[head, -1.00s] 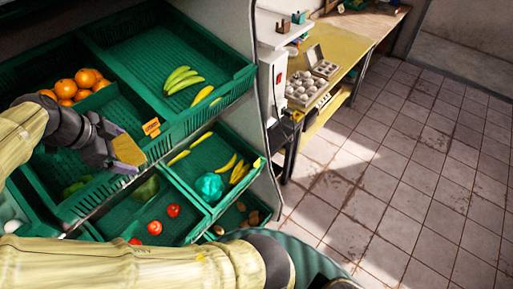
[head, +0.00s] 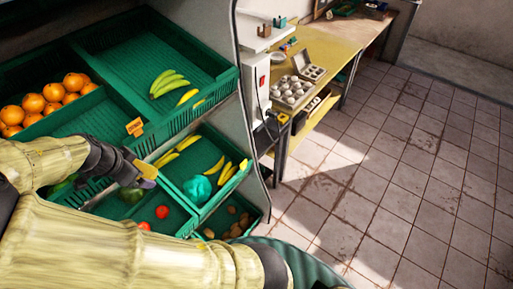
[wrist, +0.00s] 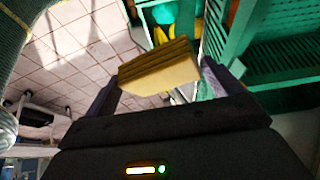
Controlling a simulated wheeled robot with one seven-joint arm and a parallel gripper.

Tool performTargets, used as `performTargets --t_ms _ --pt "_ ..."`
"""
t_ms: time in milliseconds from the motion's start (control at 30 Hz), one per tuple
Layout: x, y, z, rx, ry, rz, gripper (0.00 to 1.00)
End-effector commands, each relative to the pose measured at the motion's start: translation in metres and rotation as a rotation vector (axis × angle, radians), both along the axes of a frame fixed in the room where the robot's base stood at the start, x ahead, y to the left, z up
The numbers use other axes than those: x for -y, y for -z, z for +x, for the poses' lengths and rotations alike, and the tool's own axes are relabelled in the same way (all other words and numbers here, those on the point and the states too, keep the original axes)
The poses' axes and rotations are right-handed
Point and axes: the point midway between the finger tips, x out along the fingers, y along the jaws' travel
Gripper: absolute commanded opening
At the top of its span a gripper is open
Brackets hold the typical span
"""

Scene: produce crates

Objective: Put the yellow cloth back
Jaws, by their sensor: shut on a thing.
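The yellow cloth (wrist: 160,70) is a folded, layered pad held between the two fingers of my gripper (wrist: 160,82) in the wrist view. In the head view, my gripper (head: 146,176) shows at the left, in front of the lower green crates, with only a small part of the cloth (head: 144,168) visible. The cloth is held in the air, apart from the crates as far as I can see. My own arm hides part of the crates.
An upper green crate (head: 215,92) holds bananas (head: 168,82); oranges (head: 35,103) lie left of it. A lower crate holds bananas and a teal lump (head: 197,188); tomatoes (head: 162,212) lie nearby. A yellow-topped workbench (head: 335,60) stands behind. The tiled floor (head: 400,180) at right is clear.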

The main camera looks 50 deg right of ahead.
Motion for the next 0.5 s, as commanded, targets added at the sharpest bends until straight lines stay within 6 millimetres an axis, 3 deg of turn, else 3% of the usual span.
performTargets --t_ms 200,500 --pt "0.015 0.035 -0.001 -0.002 -0.177 0.004 0.73" --pt "0.027 0.072 0.0 -0.002 -0.407 0.002 0.73"
